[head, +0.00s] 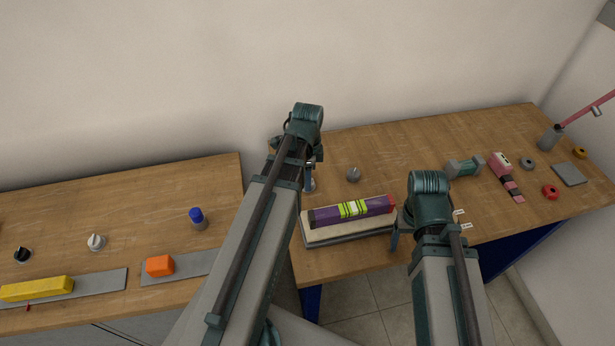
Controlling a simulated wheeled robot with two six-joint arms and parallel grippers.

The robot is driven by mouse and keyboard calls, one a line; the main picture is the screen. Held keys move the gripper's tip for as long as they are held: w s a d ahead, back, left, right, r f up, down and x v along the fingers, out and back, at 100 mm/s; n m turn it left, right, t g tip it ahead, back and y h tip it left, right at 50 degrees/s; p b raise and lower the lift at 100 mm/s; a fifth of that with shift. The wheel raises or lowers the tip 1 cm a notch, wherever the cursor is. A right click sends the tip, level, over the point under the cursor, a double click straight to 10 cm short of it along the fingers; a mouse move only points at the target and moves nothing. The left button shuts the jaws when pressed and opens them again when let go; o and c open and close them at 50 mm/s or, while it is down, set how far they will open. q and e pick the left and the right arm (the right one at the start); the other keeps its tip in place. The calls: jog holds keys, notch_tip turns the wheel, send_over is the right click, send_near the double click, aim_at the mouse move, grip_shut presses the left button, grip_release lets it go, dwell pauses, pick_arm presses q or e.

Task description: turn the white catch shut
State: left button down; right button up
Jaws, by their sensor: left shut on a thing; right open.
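A small white knob (96,241) with a raised grip stands on the left bench; I cannot tell whether it is the catch. A similar grey knob (353,173) stands on the right bench, behind the spirit level. My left gripper (309,178) is shut on a small pale grey thing near the left edge of the right bench. My arm and the gripper hide most of that thing, so its shape and turn are unclear. My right gripper (398,236) is open near the right end of the spirit level, its fingers partly hidden.
A purple spirit level (330,214) lies on a pale block on the right bench (430,150). The left bench (130,200) holds a black knob, blue-capped cylinder, yellow bar and orange block. A gap separates the benches.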

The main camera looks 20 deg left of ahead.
pick_arm(q)
jog(key=n, duration=0.8)
jog(key=shift+n, duration=0.4)
jog(key=n, duration=0.4)
jog(key=shift+n, duration=2.5)
jog(key=shift+c, duration=1.9)
grip_release()
